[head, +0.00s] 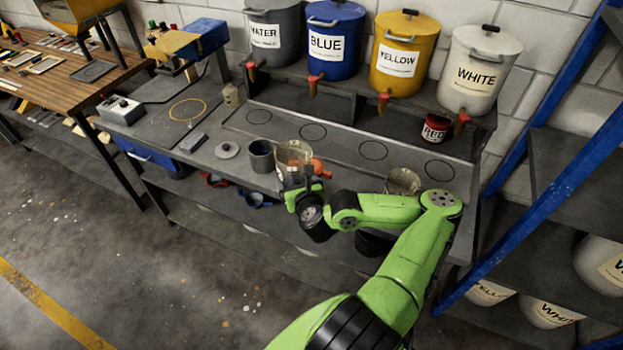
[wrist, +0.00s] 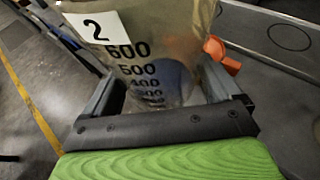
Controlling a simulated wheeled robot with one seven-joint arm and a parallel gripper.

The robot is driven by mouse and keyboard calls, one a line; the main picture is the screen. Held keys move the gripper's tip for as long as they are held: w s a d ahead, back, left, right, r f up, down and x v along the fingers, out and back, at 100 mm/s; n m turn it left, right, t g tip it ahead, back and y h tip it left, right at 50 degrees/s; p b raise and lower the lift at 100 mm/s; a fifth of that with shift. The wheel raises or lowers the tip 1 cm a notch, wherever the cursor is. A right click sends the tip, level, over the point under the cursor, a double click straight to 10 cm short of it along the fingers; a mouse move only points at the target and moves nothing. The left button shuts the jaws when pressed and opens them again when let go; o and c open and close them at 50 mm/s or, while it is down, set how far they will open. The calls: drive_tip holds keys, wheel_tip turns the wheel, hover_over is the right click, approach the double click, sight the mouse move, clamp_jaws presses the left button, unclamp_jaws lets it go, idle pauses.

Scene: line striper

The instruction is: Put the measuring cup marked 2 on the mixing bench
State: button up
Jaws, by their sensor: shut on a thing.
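My gripper (head: 298,182) is at the front of the grey mixing bench (head: 345,150), its jaws shut on a clear measuring cup (head: 291,152). In the wrist view the cup (wrist: 160,50) fills the space between the jaws (wrist: 160,100). It carries a white label with a black 2 and a printed scale. An orange part (head: 318,168) shows at the cup's right side. I cannot tell whether the cup's base touches the bench. A second clear cup (head: 402,182) stands to the right, partly behind my arm; no label on it is readable.
Buckets marked WATER (head: 272,38), BLUE (head: 333,40), YELLOW (head: 403,52) and WHITE (head: 480,70) stand on a raised shelf with taps. A grey mug (head: 261,156) and a lid (head: 227,150) are left of the held cup. A red can (head: 435,129) is at the right. Circles mark the bench.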

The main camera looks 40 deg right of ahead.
drive_tip(key=s+d+m+g+h+p, duration=0.15)
drive_tip(key=s+d, duration=0.25)
drive_tip(key=d, duration=0.4)
drive_tip(key=s+d+m+g+h+p, duration=0.1)
drive_tip(key=s+d+m+g+h, duration=0.2)
drive_tip(key=d, duration=0.4)
drive_tip(key=shift+t, duration=0.65)
drive_tip(key=f+b, duration=0.2)
drive_tip(key=f, duration=0.1)
drive_tip(key=f+b, duration=0.3)
drive_tip(key=f, duration=0.1)
drive_tip(key=s+d+f+b, duration=0.1)
drive_tip(key=f+b, duration=0.1)
drive_tip(key=f, duration=0.2)
drive_tip(key=shift+s, duration=0.1)
drive_tip(key=shift+a+r, duration=0.1)
drive_tip(key=o, duration=1.1)
